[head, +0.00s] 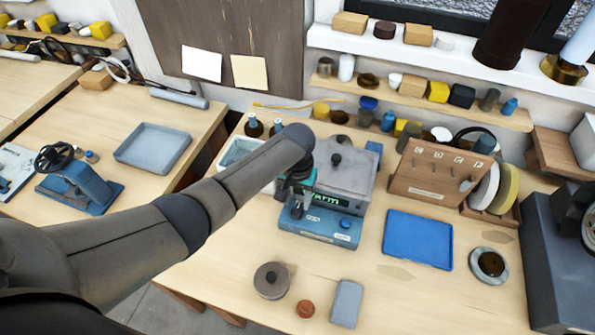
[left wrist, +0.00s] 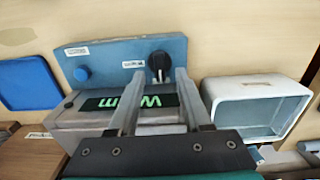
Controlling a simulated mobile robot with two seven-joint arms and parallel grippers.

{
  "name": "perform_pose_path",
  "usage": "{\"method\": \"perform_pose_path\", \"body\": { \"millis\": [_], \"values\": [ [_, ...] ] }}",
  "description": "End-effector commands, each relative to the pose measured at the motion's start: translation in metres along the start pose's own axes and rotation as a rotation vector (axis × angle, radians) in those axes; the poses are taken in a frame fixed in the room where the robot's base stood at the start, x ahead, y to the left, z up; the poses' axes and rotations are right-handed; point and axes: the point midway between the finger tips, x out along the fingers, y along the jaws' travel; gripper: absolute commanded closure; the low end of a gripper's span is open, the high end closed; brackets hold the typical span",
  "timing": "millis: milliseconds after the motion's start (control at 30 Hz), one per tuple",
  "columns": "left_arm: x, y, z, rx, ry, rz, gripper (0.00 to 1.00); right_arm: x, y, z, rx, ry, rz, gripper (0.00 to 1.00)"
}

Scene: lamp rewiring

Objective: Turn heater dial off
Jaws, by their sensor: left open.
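The heater (head: 345,185) is a grey box with a blue front panel (head: 318,228) and a green lit display reading "Warm". In the left wrist view its dial (left wrist: 159,62) is a black round knob on the blue panel (left wrist: 110,60). A blue button (left wrist: 82,74) sits on the panel away from the dial. My left gripper (head: 296,212) is over the heater's front left in the head view. In the left wrist view my left gripper (left wrist: 159,73) is open, its fingertips on either side of the dial; I cannot tell whether they touch it. My right gripper is not in view.
A blue tray (head: 418,239) and a wooden rack (head: 437,172) stand right of the heater. A pale bin (head: 240,152) is on its left, partly behind my arm. A round grey lidded tin (head: 271,280) and a grey block (head: 346,303) lie in front.

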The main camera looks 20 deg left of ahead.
Motion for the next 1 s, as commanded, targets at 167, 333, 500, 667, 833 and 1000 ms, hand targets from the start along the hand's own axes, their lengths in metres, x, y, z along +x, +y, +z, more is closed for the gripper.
{"method": "perform_pose_path", "body": {
  "millis": [167, 333, 500, 667, 833, 1000],
  "values": [
    [-0.029, 0.000, -0.001, 0.001, 0.005, 0.001, 0.51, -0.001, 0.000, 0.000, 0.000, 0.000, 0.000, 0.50],
    [-0.061, 0.001, -0.002, 0.000, 0.007, 0.003, 0.51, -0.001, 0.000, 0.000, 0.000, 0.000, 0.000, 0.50],
    [-0.092, 0.000, -0.002, 0.000, 0.007, 0.002, 0.51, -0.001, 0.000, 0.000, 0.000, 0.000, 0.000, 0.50],
    [-0.112, 0.000, -0.001, -0.001, 0.004, 0.001, 0.51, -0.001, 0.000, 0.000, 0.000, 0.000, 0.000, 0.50],
    [-0.120, 0.000, -0.001, -0.001, 0.003, 0.001, 0.51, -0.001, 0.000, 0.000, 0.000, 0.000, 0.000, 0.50],
    [-0.121, 0.000, -0.001, -0.001, 0.003, 0.001, 0.51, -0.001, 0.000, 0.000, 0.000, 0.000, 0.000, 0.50]
  ]
}}
